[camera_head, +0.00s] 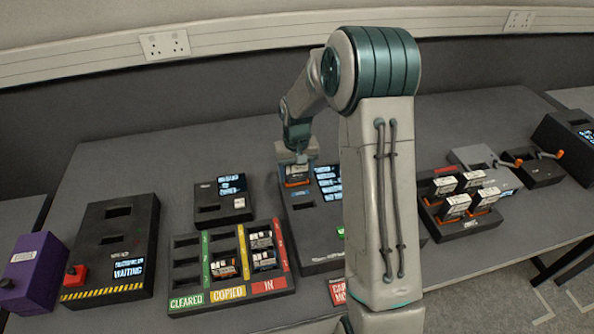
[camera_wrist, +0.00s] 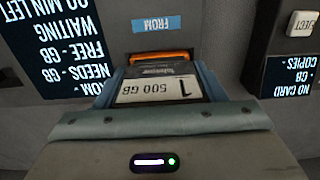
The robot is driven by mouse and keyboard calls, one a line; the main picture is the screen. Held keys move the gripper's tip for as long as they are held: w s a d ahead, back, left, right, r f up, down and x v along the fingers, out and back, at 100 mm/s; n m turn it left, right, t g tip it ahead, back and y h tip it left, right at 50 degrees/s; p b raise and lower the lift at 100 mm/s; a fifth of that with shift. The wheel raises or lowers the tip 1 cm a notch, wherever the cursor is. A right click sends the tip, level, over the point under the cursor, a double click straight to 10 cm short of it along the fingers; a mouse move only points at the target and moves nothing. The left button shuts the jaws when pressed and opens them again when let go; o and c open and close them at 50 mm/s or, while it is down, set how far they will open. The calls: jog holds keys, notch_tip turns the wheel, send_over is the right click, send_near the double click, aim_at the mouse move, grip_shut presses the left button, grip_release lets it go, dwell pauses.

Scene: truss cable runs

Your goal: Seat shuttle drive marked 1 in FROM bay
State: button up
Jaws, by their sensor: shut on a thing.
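The shuttle drive marked 1 (camera_wrist: 160,90) has a white "500 GB" label, a dark upper part and an orange edge, in the wrist view. My gripper (camera_wrist: 160,84) is shut on it, one blue-grey finger on each side. The drive lies just by the blue FROM label (camera_wrist: 157,24), with its orange edge toward the dark bay opening. I cannot tell how far it is inside. In the head view my gripper (camera_head: 297,176) is over the upper left of the dark copier unit (camera_head: 312,222), with the orange part beneath it. The unit is partly hidden by my arm.
The unit's screen (camera_wrist: 55,45) reads WAITING; another screen (camera_wrist: 290,80) reads NO CARD. A tray (camera_head: 190,248) marked CLEARED, COPIED and IN holds several cards. A rack (camera_head: 455,225) of drives stands right. A small dark box (camera_head: 222,205) stands close left of my gripper.

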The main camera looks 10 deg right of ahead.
dwell(0.3)
jog(key=o, duration=1.5)
jog(key=shift+r+p, duration=2.2)
jog(key=shift+r, duration=1.55)
